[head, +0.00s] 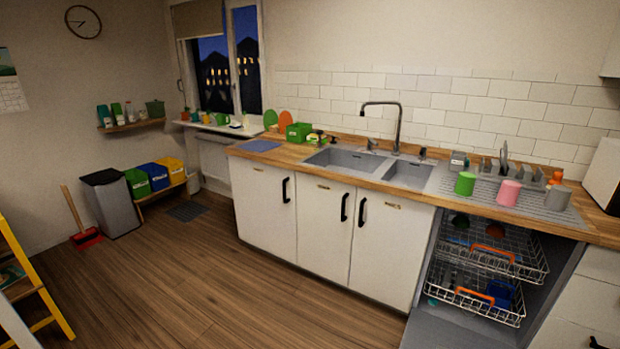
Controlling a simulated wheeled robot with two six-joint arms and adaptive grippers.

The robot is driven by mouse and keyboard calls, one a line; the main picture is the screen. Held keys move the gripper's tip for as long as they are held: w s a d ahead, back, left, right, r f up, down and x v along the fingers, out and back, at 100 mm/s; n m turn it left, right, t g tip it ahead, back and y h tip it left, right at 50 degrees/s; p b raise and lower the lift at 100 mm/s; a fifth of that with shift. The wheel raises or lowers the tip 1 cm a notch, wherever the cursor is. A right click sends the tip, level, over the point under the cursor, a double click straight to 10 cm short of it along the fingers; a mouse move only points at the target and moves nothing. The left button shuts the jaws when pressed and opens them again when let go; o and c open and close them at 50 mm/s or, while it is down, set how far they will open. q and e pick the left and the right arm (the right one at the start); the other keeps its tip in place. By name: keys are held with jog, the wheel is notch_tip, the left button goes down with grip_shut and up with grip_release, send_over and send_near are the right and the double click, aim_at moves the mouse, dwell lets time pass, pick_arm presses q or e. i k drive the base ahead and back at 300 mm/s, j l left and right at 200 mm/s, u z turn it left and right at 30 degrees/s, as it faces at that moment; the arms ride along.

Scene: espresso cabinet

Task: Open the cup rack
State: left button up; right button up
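The dishwasher under the right counter stands open, with its grey door (447,331) folded down. Inside are two wire racks. The upper rack (525,266) has an orange handle (491,253) at its front and holds a few round items, one green and one orange. The lower rack (508,317) has an orange handle (474,295) and holds a blue item (502,292). No label shows which one is the cup rack; cups may be in the upper one. How far each rack is pulled out is hard to tell. Neither of my grippers is in view.
Green (465,183), pink (508,192) and grey (558,198) cups stand on the drainboard above the dishwasher. White cabinets (323,228) with black handles stand to its left. The wooden floor (200,290) in front is clear. A yellow ladder (30,262) stands far left.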

aim_at(502, 251)
jog(key=z, duration=1.3)
jog(key=i+j, duration=0.2)
jog(key=j, duration=0.15)
jog(key=i+j, duration=0.15)
jog(key=j, duration=0.25)
jog(key=i+j, duration=0.2)
jog(key=j, duration=0.15)
jog(key=i+j, duration=0.2)
jog(key=j, duration=0.2)
jog(key=i+j, duration=0.2)
jog(key=j, duration=0.15)
jog(key=i+j, duration=0.15)
jog(key=j, duration=0.25)
jog(key=i+u, duration=0.1)
jog(key=i, duration=1.3)
